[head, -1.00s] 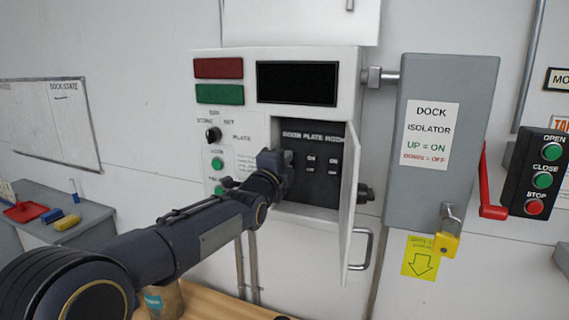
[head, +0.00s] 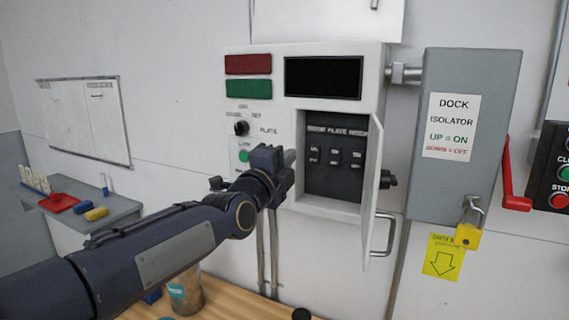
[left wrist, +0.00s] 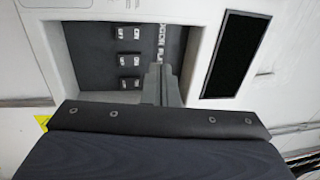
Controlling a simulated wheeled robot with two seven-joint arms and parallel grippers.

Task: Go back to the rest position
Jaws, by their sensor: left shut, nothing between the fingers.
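My left gripper (head: 284,160) is in front of the control box (head: 372,95), at the left edge of its open compartment. It is shut and empty; in the left wrist view its fingers (left wrist: 163,87) point toward the compartment. The compartment holds a dark switch panel (head: 335,180) with several small rocker switches; they also show in the left wrist view (left wrist: 130,58). The compartment door (head: 374,195) stands open to the right. I see no contact between the fingers and the switches in the head view. My right gripper is not in view.
A grey dock isolator box (head: 465,180) with a red lever (head: 508,175) and a yellow padlock (head: 467,236) is at the right. A wooden surface (head: 235,305) with a jar (head: 186,292) lies below. A grey bench (head: 125,212) with a red tray (head: 59,203) is at the left.

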